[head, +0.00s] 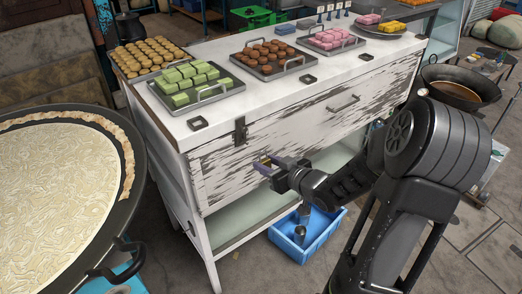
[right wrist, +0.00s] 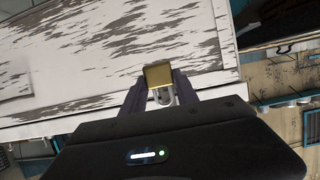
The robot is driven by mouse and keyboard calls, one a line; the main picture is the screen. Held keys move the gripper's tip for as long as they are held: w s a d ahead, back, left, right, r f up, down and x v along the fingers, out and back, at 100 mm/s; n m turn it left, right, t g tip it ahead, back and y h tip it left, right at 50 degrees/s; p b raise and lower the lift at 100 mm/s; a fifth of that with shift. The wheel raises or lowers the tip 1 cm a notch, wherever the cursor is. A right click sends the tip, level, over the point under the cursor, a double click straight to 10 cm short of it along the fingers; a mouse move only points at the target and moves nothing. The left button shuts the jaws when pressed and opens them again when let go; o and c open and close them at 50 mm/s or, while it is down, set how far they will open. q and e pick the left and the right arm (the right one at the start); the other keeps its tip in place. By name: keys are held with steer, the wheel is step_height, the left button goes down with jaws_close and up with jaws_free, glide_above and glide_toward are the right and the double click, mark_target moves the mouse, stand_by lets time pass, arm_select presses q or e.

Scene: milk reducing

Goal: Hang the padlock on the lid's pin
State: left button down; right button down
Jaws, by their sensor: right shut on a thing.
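My right gripper (head: 265,167) is in front of the worn white front of the cabinet (head: 330,125). It is shut on the brass padlock (right wrist: 157,75). In the right wrist view the padlock's gold body is beyond the fingertips (right wrist: 160,90), and its silver shackle is between the fingers, pointing back to the gripper. A dark metal hasp (head: 239,130) is on the cabinet's front edge, above and left of the gripper. I cannot make out the pin. My left gripper is not in view.
Trays of green (head: 189,86), brown (head: 271,60) and pink sweets (head: 332,39) stand on the cabinet top. A large round pan (head: 137,228) is at the left. A blue crate (head: 315,241) is on the floor below my right arm.

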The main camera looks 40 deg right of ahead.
steer(key=shift+s, duration=0.1)
steer(key=shift+w, duration=0.25)
steer(key=shift+w+r+b+x, duration=0.1)
steer(key=shift+r+b+x, duration=0.15)
steer(key=shift+b+x, duration=0.9)
steer(key=shift+w+r+b+x, duration=0.1)
steer(key=shift+r+b+x, duration=0.3)
steer(key=shift+x, duration=1.4)
steer(key=shift+w+r+b+x, duration=0.1)
steer(key=shift+b+x, duration=0.8)
steer(key=shift+x, duration=0.6)
steer(key=c, duration=0.9)
jaws_free()
steer(key=shift+o, duration=0.2)
steer(key=shift+s, duration=0.15)
